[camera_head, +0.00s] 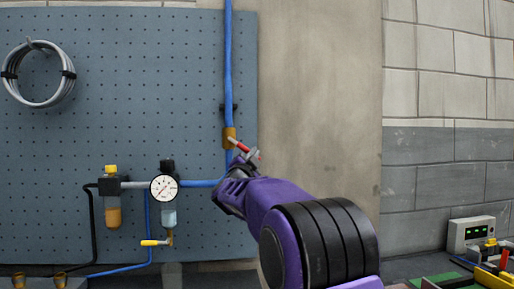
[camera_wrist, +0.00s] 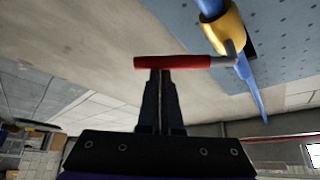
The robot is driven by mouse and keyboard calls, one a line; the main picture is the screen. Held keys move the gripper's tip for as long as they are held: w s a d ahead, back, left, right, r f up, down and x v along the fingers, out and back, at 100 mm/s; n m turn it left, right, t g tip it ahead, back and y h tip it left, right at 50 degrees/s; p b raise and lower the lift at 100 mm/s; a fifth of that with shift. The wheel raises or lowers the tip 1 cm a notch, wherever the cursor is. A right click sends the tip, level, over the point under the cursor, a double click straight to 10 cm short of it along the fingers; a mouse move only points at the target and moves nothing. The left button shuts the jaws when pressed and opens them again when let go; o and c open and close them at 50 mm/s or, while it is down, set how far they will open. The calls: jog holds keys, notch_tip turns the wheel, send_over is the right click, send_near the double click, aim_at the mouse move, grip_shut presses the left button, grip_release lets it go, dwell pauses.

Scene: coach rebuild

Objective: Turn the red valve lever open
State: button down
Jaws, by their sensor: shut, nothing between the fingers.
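The red valve lever (camera_head: 238,145) slants down to the right from a brass valve body (camera_head: 229,138) on a vertical blue pipe (camera_head: 228,70). In the wrist view the red lever (camera_wrist: 172,62) lies across the picture, joined by a grey stem to the brass valve (camera_wrist: 222,33). My gripper (camera_wrist: 160,72) is shut, with its fingertips right at the lever's red sleeve and nothing between them. Whether they touch it I cannot tell. In the head view my gripper (camera_head: 252,157) is at the lever's lower end, its fingers partly hidden by my purple arm.
A pressure gauge (camera_head: 164,188) and a small yellow lever (camera_head: 154,242) are on the blue pegboard (camera_head: 100,130), left of my arm. A coiled grey hose (camera_head: 40,73) hangs upper left. The bare wall right of the pegboard is clear.

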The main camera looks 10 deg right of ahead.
jog(key=a+f+m+g+p, duration=0.3)
jog(key=a+m+g+p, duration=0.2)
jog(key=m, duration=0.4)
jog(key=shift+a+f+m+p, duration=0.35)
jog(key=shift+a+p, duration=0.3)
jog(key=shift+p, duration=0.5)
jog(key=shift+w+d, duration=0.1)
